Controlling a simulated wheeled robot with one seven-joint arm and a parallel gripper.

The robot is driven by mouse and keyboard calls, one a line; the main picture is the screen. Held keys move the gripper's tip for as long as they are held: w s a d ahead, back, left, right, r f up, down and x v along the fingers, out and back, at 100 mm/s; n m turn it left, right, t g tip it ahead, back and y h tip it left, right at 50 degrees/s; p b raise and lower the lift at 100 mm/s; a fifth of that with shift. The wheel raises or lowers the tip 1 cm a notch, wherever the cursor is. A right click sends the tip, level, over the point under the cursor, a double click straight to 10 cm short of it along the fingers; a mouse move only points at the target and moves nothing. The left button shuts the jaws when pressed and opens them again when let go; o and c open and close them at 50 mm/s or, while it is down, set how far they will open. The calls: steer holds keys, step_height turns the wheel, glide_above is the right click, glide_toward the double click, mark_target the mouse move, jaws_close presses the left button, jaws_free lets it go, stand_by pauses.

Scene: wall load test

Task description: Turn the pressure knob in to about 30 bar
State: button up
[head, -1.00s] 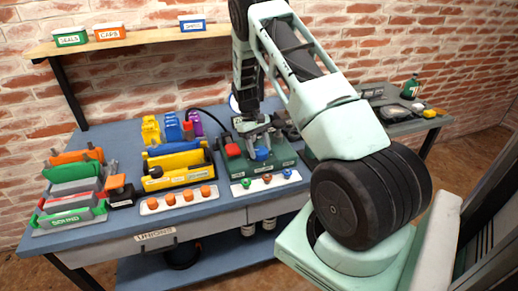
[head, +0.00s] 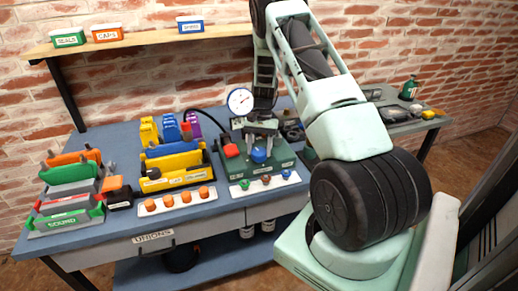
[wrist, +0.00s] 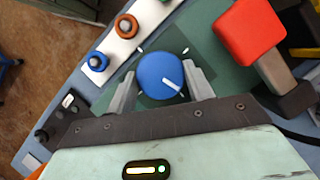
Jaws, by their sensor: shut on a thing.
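The blue pressure knob (head: 259,155) sits on a green base plate (head: 281,158) on the bench. In the wrist view the knob (wrist: 158,72) lies between my two fingers, and its white pointer line slants to the lower right. My gripper (head: 261,141) reaches down from above and is shut on the knob, one finger at each side; it also shows in the wrist view (wrist: 163,88). A round white pressure gauge (head: 240,101) stands behind, left of my wrist. Its needle is too small to read.
A red block-shaped handle (head: 231,151) stands close left of the knob. A white strip with several coloured fittings (head: 265,185) lies in front. A yellow tray (head: 172,170) and a row of orange caps (head: 177,201) lie to the left.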

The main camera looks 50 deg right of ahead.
steer(key=shift+m+t, duration=0.3)
steer(key=shift+m, duration=0.3)
steer(key=o, duration=1)
steer(key=shift+c, duration=0.2)
steer(key=shift+r, duration=0.1)
steer(key=b+v, duration=0.2)
steer(key=v, duration=1.5)
steer(key=shift+d+b, duration=0.25)
steer(key=shift+b, duration=0.05)
